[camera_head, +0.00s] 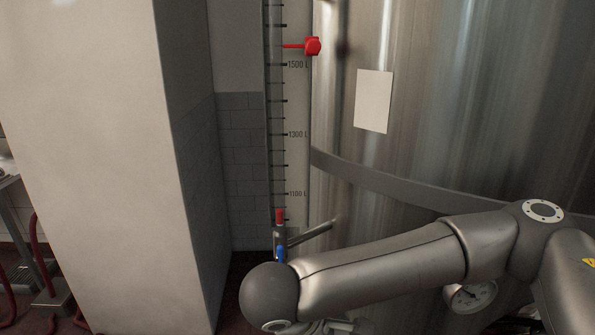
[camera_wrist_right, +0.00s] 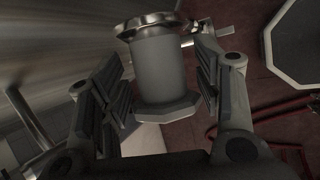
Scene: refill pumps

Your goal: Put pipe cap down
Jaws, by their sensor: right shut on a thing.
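In the right wrist view, my right gripper (camera_wrist_right: 165,82) is shut on the pipe cap (camera_wrist_right: 160,72), a grey cylindrical piece with a wider, many-sided near end. A finger lies on each side of it. A shiny metal rim (camera_wrist_right: 150,24) shows at its far end; I cannot tell whether this rim is part of the cap or a separate fitting. In the head view my right arm reaches in from the right, low in front of the tank, and the cap is not visible there. My left gripper is in neither view.
A large steel tank (camera_head: 440,110) fills the right, with a level gauge (camera_head: 297,110) beside it and a dial (camera_head: 472,295) low down. A white pillar (camera_head: 95,150) stands at left. Red hoses (camera_wrist_right: 285,108) lie on the reddish floor (camera_wrist_right: 262,90).

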